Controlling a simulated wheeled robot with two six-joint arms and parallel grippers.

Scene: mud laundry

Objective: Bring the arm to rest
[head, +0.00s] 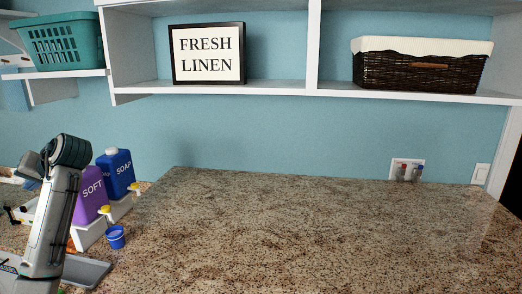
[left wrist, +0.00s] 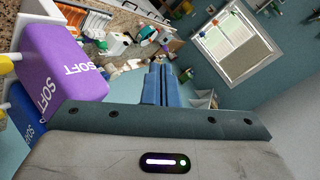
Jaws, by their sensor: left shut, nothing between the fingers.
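My left arm (head: 52,220) rises at the left edge of the head view, in front of the counter's left end. In the left wrist view my left gripper (left wrist: 160,84) shows its two blue fingers side by side, touching, with nothing between them. A purple SOFT bottle (left wrist: 62,62) is beside the gripper at the left of that view. I cannot tell the exact gap between them. My right arm and gripper are not in either view.
The granite counter (head: 310,225) is clear in the middle and right. Behind my left arm stand the SOFT bottle (head: 90,195), a blue SOAP bottle (head: 116,172) and a small blue cup (head: 116,237). A shelf (head: 215,88) above holds a sign (head: 207,53) and a basket (head: 420,72).

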